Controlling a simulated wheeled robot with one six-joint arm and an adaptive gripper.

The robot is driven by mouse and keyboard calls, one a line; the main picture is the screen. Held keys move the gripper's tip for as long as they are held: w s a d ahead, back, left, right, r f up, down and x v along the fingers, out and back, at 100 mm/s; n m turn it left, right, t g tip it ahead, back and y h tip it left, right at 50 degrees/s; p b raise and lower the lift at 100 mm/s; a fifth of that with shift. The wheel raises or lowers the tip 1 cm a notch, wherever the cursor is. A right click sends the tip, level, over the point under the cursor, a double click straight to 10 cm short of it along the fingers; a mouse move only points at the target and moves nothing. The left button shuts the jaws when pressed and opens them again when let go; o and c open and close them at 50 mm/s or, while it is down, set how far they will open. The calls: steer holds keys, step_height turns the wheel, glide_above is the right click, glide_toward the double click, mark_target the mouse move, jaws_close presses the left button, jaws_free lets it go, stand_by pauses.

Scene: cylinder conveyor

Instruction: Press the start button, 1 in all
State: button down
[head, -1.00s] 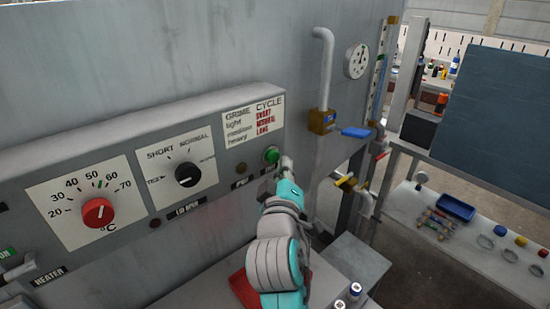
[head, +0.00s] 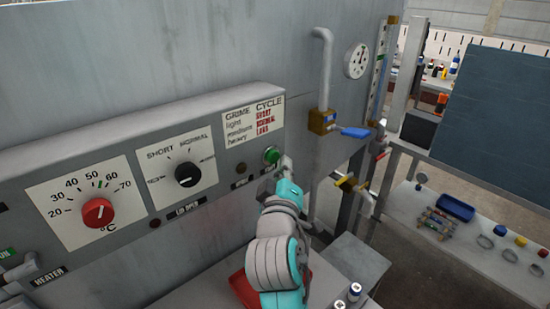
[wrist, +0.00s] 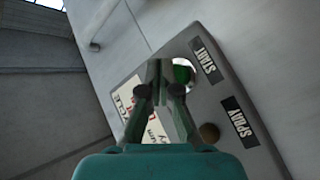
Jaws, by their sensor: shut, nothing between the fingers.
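The green start button (head: 271,155) in a metal ring sits at the right end of the grey control panel. In the wrist view the start button (wrist: 182,74) is beside the START label (wrist: 205,60), and the fingers partly cover it. My gripper (head: 286,163) is shut and empty, just right of the button in the head view. In the wrist view my gripper (wrist: 161,70) has its fingertips over the button's left edge. I cannot tell whether they touch it.
The panel carries a red temperature knob (head: 98,212), a black knob (head: 188,174) and a brown SPRAY button (wrist: 209,132). To the right are a pipe with a blue-handled valve (head: 355,132) and a yellow-handled valve (head: 350,184). A red tray (head: 243,289) lies below.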

steer(key=shift+w+a, duration=0.2)
steer(key=shift+w+a, duration=0.35)
stand_by(1.0)
stand_by(0.4)
steer(key=shift+s+d, duration=0.6)
steer(key=shift+s, duration=0.05)
steer(key=s+d, duration=0.3)
steer(key=shift+s+d, duration=0.25)
steer(key=shift+d, duration=0.05)
stand_by(0.3)
stand_by(0.4)
